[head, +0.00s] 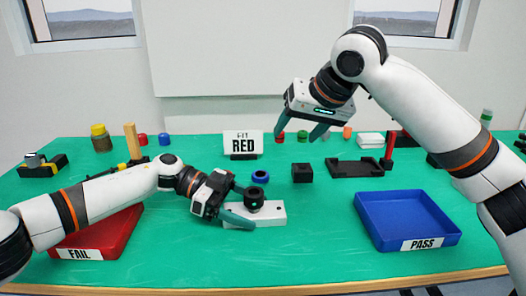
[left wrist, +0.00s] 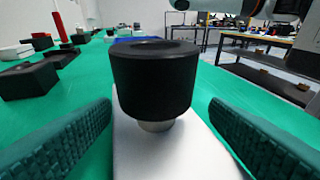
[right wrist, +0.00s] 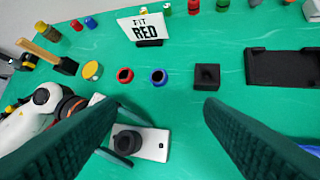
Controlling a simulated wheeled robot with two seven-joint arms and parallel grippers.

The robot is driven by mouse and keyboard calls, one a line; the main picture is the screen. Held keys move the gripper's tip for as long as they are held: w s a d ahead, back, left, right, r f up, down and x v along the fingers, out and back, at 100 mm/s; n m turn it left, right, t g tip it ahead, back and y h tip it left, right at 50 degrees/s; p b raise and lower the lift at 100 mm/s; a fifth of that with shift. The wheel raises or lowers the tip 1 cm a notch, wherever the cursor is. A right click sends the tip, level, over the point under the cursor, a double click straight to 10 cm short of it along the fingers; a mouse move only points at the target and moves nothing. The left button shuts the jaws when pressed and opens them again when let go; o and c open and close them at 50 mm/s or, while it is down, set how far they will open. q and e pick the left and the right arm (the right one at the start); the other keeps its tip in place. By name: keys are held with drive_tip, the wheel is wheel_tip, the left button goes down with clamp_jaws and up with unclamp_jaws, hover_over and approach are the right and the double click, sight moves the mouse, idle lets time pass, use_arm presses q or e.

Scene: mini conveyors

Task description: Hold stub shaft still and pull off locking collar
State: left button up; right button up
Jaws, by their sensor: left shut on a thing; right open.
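The black locking collar (head: 254,194) sits upright on a stub shaft with a pale base block (head: 272,214). In the left wrist view the wide dark collar (left wrist: 152,80) tops a short silver shaft (left wrist: 156,126). My left gripper (head: 240,204) is low at the block, its fingers on either side of the pale base and below the collar; it is shut on that base. The right wrist view shows the collar (right wrist: 128,142) from above, with a dark bore. My right gripper (head: 300,131) is open and empty, high above the table, behind and right of the collar.
A blue ring (head: 260,176) and a black block (head: 302,173) stand behind the shaft. A red ring (right wrist: 125,75) lies beside the blue one. The FIT RED sign (head: 243,143) is further back. A red FAIL tray (head: 110,232) is left, a blue PASS tray (head: 405,217) right.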

sight(254, 194)
use_arm(q)
drive_tip(key=shift+f, duration=0.4)
use_arm(e)
drive_tip(key=s+a+n+g+h, duration=0.2)
drive_tip(key=s+a+n, duration=0.1)
drive_tip(key=s+a, duration=0.5)
drive_tip(key=x, duration=0.8)
drive_tip(key=s+d+x, duration=0.1)
drive_tip(key=x, duration=0.3)
drive_tip(key=shift+f, duration=0.25)
drive_tip(key=shift+c, duration=0.5)
drive_tip(key=c, duration=1)
drive_tip(key=shift+o, duration=0.2)
drive_tip(key=shift+r, duration=0.2)
drive_tip(key=shift+r, duration=2.85)
